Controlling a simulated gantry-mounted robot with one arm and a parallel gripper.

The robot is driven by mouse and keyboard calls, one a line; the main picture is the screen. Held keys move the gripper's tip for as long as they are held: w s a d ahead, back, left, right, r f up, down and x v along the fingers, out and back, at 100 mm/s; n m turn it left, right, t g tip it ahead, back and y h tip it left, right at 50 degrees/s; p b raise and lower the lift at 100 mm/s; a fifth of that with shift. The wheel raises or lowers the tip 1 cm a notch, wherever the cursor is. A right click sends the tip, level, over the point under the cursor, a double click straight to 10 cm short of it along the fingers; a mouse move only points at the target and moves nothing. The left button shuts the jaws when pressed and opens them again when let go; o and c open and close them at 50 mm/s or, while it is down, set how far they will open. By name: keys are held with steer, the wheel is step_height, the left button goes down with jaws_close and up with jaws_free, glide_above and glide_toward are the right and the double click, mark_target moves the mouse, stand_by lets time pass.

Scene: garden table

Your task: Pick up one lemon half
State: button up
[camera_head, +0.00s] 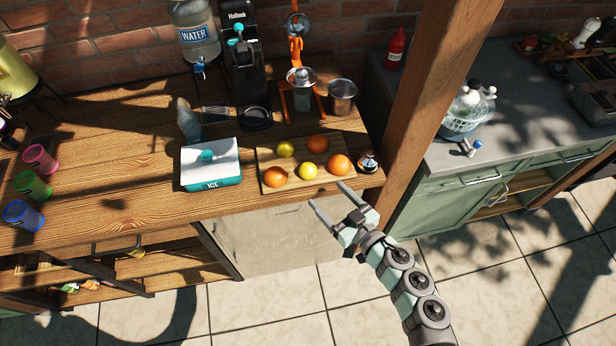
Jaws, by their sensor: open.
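Yellow and orange citrus fruits lie on a wooden cutting board (265,167) on the table. One yellow fruit (308,171) is at the board's front middle, and another yellow fruit (286,149) is further back to the left. They look like the lemons; I cannot tell whether they are halves or whole. My gripper (328,194) is open and empty. It is in front of the board's right part, near the table's front edge, with its fingers pointing toward the table, apart from the fruit.
Several orange fruits (339,164) share the board. A white and teal ice box (211,165) stands left of it, a small bottle-like item (368,161) right of it. An orange press (298,75) and metal cup (342,97) stand behind. A wooden post (432,90) rises at right.

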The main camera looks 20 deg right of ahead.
mark_target(313, 174)
steer(key=x, duration=0.5)
steer(key=shift+d+f, duration=0.2)
steer(key=shift+d, duration=0.15)
steer(key=shift+d+f+x, duration=0.1)
steer(key=shift+d+x, duration=0.05)
steer(key=shift+x, duration=0.75)
steer(key=shift+d+f+x, duration=0.15)
steer(key=shift+x, duration=0.75)
steer(key=shift+d+f+x, duration=0.1)
steer(key=shift+d+x, duration=0.05)
steer(key=shift+x, duration=0.8)
steer(key=shift+c, duration=0.3)
steer(key=c, duration=1.4)
steer(key=shift+r, duration=0.15)
